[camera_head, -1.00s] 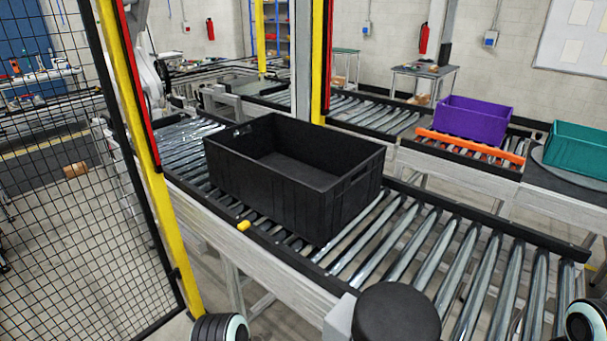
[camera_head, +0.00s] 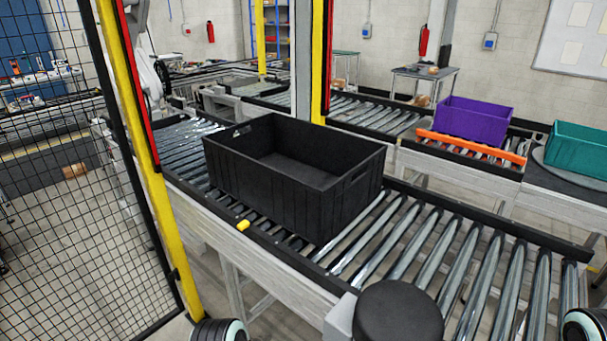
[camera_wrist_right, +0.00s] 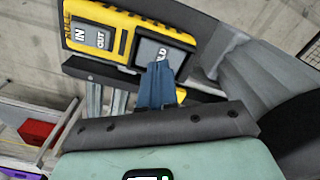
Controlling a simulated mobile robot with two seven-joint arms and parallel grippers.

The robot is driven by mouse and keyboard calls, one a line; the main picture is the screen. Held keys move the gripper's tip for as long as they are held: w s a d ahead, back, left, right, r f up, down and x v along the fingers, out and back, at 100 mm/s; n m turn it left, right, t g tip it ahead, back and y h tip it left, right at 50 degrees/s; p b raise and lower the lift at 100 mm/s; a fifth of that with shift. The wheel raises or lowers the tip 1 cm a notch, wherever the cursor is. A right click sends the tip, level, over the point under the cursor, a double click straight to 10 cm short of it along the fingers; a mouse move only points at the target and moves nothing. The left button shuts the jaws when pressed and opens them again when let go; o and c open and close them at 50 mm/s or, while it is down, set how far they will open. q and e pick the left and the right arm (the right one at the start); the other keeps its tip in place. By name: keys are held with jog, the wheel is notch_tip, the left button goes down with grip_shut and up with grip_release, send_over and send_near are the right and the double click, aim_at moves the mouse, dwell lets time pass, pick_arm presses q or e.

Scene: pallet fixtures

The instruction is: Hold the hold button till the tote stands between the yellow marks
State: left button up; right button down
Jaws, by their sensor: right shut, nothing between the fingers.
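A black, empty, open tote (camera_head: 285,190) stands upright on the roller conveyor (camera_head: 440,250) in the head view. One yellow mark (camera_head: 243,225) shows on the near rail, beside the tote's near long side; I see no second mark. In the right wrist view, a yellow button box (camera_wrist_right: 120,45) carries an IN/OUT switch (camera_wrist_right: 92,37) and a dark hold button (camera_wrist_right: 168,52), its label partly covered. My right gripper (camera_wrist_right: 158,72) is shut and empty, its tips over the hold button's lower part. I cannot tell whether they press it. My left gripper is not in view.
A yellow post (camera_head: 150,170) and a mesh fence (camera_head: 90,220) stand left of the conveyor. Behind are a purple tote (camera_head: 473,120), an orange bar (camera_head: 470,145) and a teal tote (camera_head: 580,150). The rollers right of the black tote are clear.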

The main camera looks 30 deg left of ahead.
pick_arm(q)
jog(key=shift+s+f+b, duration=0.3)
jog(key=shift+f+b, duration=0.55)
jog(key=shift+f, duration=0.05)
pick_arm(e)
jog(key=shift+f, duration=1.4)
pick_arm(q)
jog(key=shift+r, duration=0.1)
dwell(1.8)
pick_arm(e)
notch_tip(320, 180, up, 7)
jog(key=p, duration=0.6)
jog(key=shift+r, duration=0.15)
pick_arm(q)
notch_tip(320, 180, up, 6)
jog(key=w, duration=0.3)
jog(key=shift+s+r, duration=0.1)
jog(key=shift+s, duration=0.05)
pick_arm(e)
jog(key=shift+s, duration=0.1)
